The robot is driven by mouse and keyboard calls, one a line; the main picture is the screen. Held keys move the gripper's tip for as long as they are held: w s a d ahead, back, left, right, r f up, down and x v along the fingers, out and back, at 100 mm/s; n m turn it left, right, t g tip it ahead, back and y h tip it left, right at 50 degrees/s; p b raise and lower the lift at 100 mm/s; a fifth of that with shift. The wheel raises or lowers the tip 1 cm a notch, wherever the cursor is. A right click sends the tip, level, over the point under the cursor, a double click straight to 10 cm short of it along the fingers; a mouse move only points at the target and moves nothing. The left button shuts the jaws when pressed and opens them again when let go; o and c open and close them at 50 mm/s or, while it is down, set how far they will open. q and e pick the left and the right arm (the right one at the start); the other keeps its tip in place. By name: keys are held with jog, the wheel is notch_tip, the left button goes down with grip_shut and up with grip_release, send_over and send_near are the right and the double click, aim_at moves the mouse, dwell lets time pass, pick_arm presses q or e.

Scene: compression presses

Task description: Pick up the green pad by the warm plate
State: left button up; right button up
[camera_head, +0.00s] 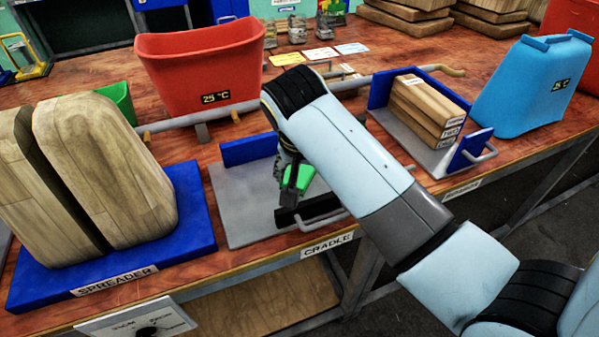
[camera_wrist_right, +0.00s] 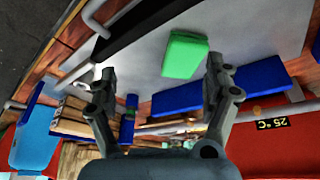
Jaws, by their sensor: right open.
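The green pad (camera_head: 306,178) lies on the grey plate of the cradle (camera_head: 238,208), partly hidden behind my right gripper (camera_head: 291,188) in the head view. In the right wrist view the whole pad (camera_wrist_right: 184,55) shows as a small green block on the grey plate. My right gripper (camera_wrist_right: 160,70) is open and empty. Its two fingers stand apart, with the pad beyond them and between their lines, nearer the right-hand finger. I cannot tell the gap to the pad. No plate is marked as warm. My left gripper is not in view.
The cradle has a blue wall (camera_head: 248,149) and a black bar (camera_head: 308,212). Left is the spreader (camera_head: 185,238) with wooden blocks (camera_head: 105,165). Right is a tray (camera_head: 378,88) of wooden boards. A red tub (camera_head: 203,66) reading 25 °C and a blue tub (camera_head: 531,83) stand near.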

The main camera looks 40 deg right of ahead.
jog(key=m, duration=0.2)
send_near(299, 172)
jog(key=x, duration=0.4)
jog(key=shift+w+a+f, duration=0.1)
jog(key=shift+w+a, duration=0.05)
jog(key=shift+a, duration=0.05)
jog(key=x, duration=0.5)
jog(key=shift+d, duration=0.35)
jog(key=shift+f+h, duration=0.15)
jog(key=shift+h, duration=0.15)
jog(key=shift+f, duration=0.2)
jog(key=c, duration=0.8)
jog(key=shift+f, duration=0.1)
jog(key=shift+c, duration=0.7)
